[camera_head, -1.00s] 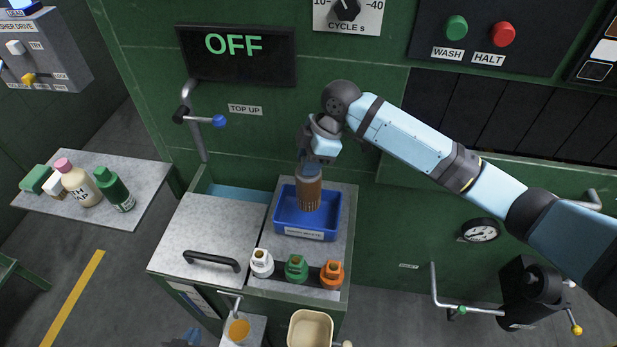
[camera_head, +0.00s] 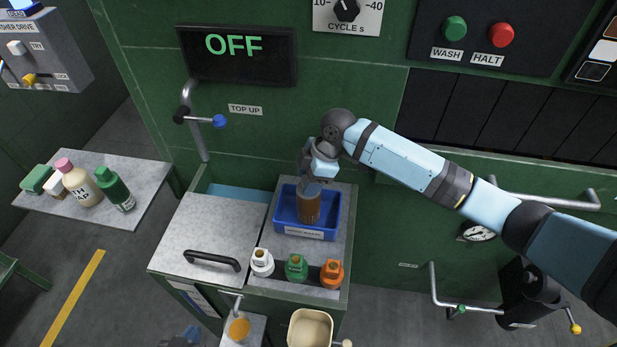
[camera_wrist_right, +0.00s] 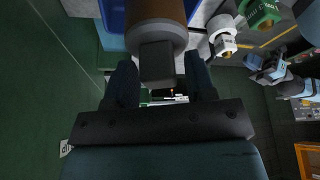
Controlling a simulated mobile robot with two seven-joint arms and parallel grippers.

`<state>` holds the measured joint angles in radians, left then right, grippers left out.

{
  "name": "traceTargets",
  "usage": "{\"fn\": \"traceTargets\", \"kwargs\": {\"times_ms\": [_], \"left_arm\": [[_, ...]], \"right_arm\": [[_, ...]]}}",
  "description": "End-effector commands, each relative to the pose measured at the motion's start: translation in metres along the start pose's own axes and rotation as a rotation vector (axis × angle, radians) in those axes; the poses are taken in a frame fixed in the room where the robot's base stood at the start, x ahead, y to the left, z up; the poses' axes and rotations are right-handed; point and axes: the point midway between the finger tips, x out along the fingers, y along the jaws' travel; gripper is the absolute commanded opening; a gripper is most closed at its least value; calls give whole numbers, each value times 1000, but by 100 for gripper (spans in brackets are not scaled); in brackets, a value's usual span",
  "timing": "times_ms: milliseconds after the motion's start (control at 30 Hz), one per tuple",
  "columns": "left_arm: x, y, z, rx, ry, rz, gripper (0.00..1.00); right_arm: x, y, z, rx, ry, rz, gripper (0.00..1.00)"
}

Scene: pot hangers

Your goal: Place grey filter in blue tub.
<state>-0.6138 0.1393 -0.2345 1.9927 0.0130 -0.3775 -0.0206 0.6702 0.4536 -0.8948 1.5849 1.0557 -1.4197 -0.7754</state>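The filter (camera_head: 308,208) is a brownish cylinder with a grey top and a dark block-shaped handle. It is upright, and its lower part is inside the blue tub (camera_head: 284,218); I cannot tell if it touches the tub floor. My right gripper (camera_head: 313,182) is above it, shut on its handle. In the right wrist view, the two fingers of the right gripper (camera_wrist_right: 157,72) flank the handle of the filter (camera_wrist_right: 156,38). My left gripper (camera_head: 187,338) shows only partly at the bottom edge of the head view, away from the tub; its fingers are unclear.
White (camera_head: 262,264), green (camera_head: 296,268) and orange (camera_head: 332,274) capped fittings stand in front of the tub. A lid with a black handle (camera_head: 212,261) lies left of it. A pipe with a blue-tipped lever (camera_head: 219,121) rises behind. A side shelf (camera_head: 140,205) holds bottles.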

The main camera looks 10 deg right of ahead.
Motion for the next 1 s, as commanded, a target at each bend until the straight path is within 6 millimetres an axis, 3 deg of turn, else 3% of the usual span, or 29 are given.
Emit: {"fn": "traceTargets", "kwargs": {"times_ms": [300, 433, 800, 1000], "left_arm": [[0, 0, 0, 0, 0, 0, 0], [0, 0, 0, 0, 1, 0, 0], [2, 0, 4, 0, 1, 0, 0], [3, 0, 5, 0, 1, 1, 0]], "right_arm": [[-1, 0, -1, -1, 0, 1, 57], [-12, 1, -1, -1, 1, 3, 57], [-88, 1, -1, -1, 0, 3, 57], [-115, 1, -1, -1, 0, 1, 57]]}}
